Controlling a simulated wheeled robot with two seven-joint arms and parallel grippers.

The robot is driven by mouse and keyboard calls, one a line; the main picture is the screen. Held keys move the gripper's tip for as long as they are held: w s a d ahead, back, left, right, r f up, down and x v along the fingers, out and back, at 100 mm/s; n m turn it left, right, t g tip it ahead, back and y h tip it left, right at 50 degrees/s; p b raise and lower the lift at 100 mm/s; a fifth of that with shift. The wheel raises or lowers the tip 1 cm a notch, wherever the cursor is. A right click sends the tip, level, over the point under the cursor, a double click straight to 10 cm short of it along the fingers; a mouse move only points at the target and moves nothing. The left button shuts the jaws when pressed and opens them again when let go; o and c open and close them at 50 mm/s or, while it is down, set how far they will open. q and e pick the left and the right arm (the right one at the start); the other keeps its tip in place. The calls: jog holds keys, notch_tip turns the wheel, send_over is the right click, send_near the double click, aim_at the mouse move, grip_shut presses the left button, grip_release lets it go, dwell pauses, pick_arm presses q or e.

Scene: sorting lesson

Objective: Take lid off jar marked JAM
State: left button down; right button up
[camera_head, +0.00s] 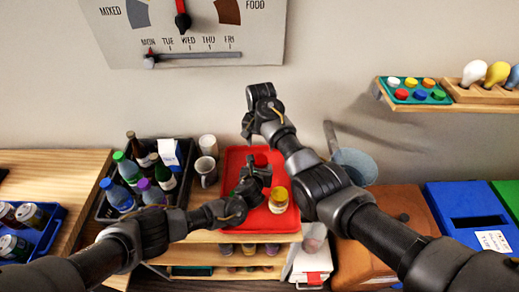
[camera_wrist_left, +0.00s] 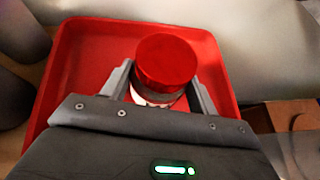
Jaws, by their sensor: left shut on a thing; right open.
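A jar with a red lid (camera_wrist_left: 166,62) stands on the red tray (camera_wrist_left: 70,70) in the left wrist view; a strip of its pale body shows under the lid. My left gripper (camera_wrist_left: 160,88) is shut on this jar, one finger on each side. In the head view the red lid (camera_head: 261,160) shows just above my left gripper (camera_head: 257,177). A second jar with a yellow lid (camera_head: 278,194) stands on the tray to the right. I cannot read JAM on either jar. My right gripper (camera_head: 262,94) is open and empty, raised behind the tray against the wall.
A dark crate (camera_head: 110,208) of bottles and two cups (camera_head: 206,168) stand left of the tray. A grey-blue watering can (camera_head: 354,166), a brown box (camera_head: 395,215) and a blue bin (camera_head: 468,208) are on the right. A shelf (camera_head: 440,103) hangs on the wall.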

aim_at(260, 159)
jog(key=m, duration=1.3)
jog(key=shift+r, duration=0.1)
jog(key=m, duration=0.8)
jog(key=shift+f+m, duration=3.5)
jog(key=shift+f, duration=0.4)
